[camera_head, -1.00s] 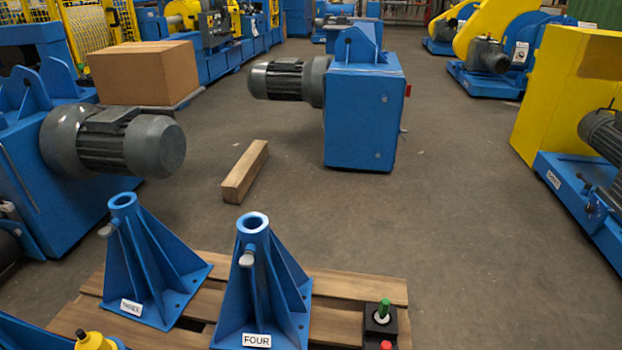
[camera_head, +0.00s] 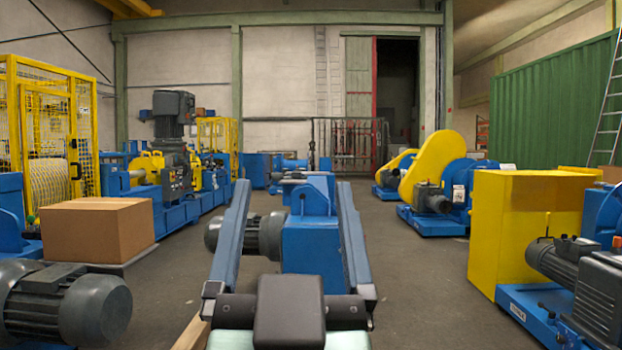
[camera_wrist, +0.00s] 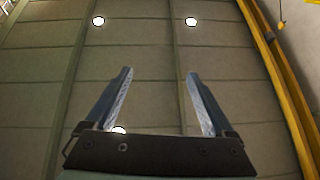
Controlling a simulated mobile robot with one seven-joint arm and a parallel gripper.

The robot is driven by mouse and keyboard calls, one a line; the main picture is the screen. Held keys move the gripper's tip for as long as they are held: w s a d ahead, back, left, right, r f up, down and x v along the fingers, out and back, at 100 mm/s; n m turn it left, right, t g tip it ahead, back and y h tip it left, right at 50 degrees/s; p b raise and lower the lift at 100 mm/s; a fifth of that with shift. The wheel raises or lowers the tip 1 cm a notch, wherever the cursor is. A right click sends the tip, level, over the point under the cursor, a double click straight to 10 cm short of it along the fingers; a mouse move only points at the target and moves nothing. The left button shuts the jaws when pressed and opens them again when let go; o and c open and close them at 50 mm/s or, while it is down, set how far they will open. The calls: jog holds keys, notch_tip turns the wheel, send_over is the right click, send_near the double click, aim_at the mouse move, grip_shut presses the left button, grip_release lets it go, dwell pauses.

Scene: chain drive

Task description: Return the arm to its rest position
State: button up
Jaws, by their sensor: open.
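My gripper (camera_head: 290,215) stands in the lower middle of the head view, its two long blue-grey fingers pointing up and spread apart. Nothing is between the fingers but the view of the hall behind. In the wrist view my gripper (camera_wrist: 158,95) is also open and empty, with only the panelled ceiling and round lamps beyond it. The rest of my arm is mostly below the head picture's edge.
A blue machine with a grey motor (camera_head: 262,236) stands behind my gripper. A cardboard box (camera_head: 97,230) and another grey motor (camera_head: 65,303) are at left. A yellow and blue machine (camera_head: 527,225) is at right. Open floor (camera_head: 420,265) lies between.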

jog(key=s+d+r+t, duration=0.1)
jog(key=s+r+t, duration=0.1)
jog(key=s+r, duration=0.3)
jog(key=shift+s+d+r+h, duration=0.2)
jog(key=shift+s+h, duration=0.15)
jog(key=shift+h, duration=0.05)
